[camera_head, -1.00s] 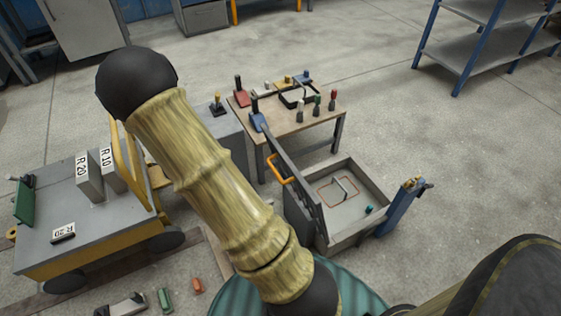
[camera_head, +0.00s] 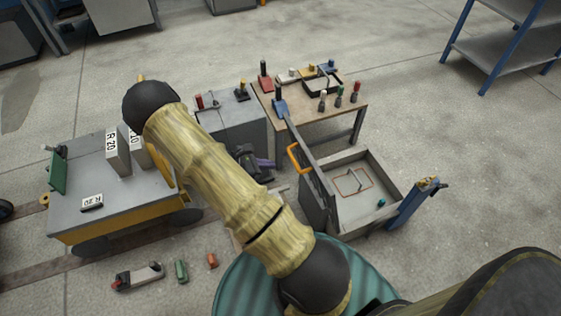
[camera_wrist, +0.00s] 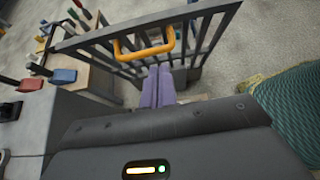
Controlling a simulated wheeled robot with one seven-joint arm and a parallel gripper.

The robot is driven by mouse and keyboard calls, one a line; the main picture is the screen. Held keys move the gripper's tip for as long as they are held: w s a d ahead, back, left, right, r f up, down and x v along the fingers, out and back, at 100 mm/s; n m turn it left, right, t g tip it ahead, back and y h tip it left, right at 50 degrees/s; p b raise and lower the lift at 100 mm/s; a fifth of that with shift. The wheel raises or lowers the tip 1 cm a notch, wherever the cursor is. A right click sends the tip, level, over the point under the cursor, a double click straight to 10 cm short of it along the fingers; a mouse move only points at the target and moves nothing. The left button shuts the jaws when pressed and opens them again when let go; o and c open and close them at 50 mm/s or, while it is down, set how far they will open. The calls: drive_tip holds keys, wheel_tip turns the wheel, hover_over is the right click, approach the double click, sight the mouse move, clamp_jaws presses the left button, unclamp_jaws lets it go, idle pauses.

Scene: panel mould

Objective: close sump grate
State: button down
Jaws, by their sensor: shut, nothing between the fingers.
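The sump grate (camera_head: 317,198) is a dark barred panel standing steeply raised at the left side of the open grey sump box (camera_head: 388,182). Its orange handle (camera_head: 299,157) is on its upper left part. In the wrist view the grate (camera_wrist: 201,38) spans the top, with the orange handle (camera_wrist: 145,52) left of centre. My gripper (camera_head: 266,163) is left of the grate in the head view. In the wrist view its purple fingers (camera_wrist: 158,72) are together and empty, pointing at the bars just below the handle. Whether they touch the grate I cannot tell.
A workbench (camera_head: 325,112) with several small tools stands behind the box. A grey cabinet (camera_head: 232,125) is beside it. A yellow-grey cart (camera_head: 75,200) is at left, a blue post (camera_head: 408,207) right of the box.

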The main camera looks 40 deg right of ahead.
drive_tip(key=b, duration=0.1)
approach(308, 160)
wheel_tip(308, 160, down, 3)
drive_tip(key=d, duration=0.1)
drive_tip(key=s+d, duration=0.1)
drive_tip(key=d, duration=0.1)
drive_tip(key=shift+s+d+r+b, duration=0.15)
drive_tip(key=shift+s+d+b, duration=0.15)
drive_tip(key=shift+d, duration=0.1)
drive_tip(key=shift+s+d+r, duration=0.1)
drive_tip(key=shift+d+r, duration=0.05)
drive_tip(key=shift+d, duration=0.2)
